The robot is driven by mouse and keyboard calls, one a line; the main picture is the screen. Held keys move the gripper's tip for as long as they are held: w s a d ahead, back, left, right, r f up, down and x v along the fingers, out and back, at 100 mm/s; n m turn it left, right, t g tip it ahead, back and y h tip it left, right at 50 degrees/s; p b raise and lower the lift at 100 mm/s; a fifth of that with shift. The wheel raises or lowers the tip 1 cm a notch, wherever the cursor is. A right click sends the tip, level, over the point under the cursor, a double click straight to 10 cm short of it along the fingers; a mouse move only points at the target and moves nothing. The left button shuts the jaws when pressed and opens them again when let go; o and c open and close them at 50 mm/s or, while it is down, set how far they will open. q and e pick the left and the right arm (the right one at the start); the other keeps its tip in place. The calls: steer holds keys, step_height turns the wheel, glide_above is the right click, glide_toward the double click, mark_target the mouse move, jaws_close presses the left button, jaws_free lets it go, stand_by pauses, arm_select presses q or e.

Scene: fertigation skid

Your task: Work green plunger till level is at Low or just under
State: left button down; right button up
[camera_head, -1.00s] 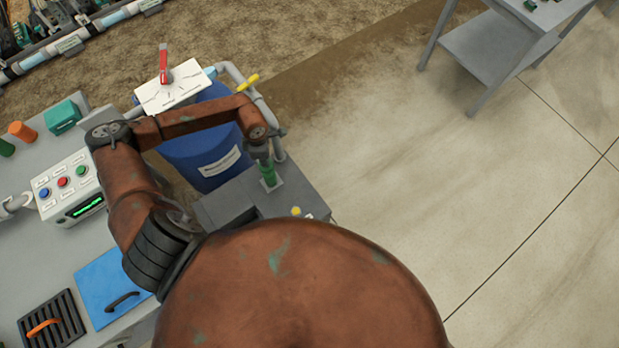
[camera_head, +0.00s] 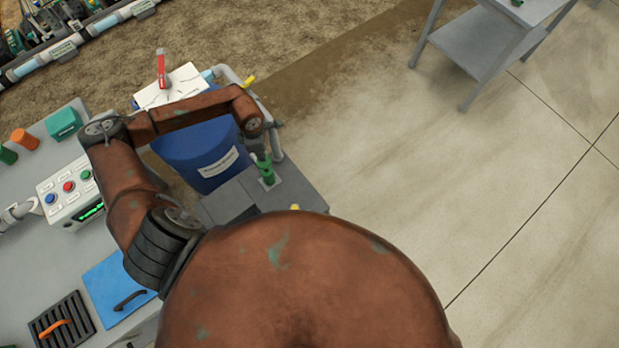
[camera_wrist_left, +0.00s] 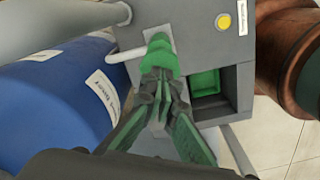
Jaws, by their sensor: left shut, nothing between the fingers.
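The green plunger (camera_head: 267,173) stands upright on the grey box at the end of the bench, beside the blue barrel. My left gripper (camera_head: 260,156) is right at its top, pointing down. In the left wrist view, the closed fingertips (camera_wrist_left: 160,82) meet at the green plunger (camera_wrist_left: 160,55), with no gap showing between them. They are against it or very close; I cannot tell if they touch. No level mark can be read in either view. My right gripper is not in view.
The blue barrel (camera_head: 200,152) stands close beside the grey box (camera_head: 290,188). A yellow button (camera_wrist_left: 223,21) and a green-lined recess (camera_wrist_left: 205,83) are near the plunger. A button panel (camera_head: 68,194) is on the bench at left.

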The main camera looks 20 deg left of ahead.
arm_select(q)
steer(key=shift+f, duration=0.1)
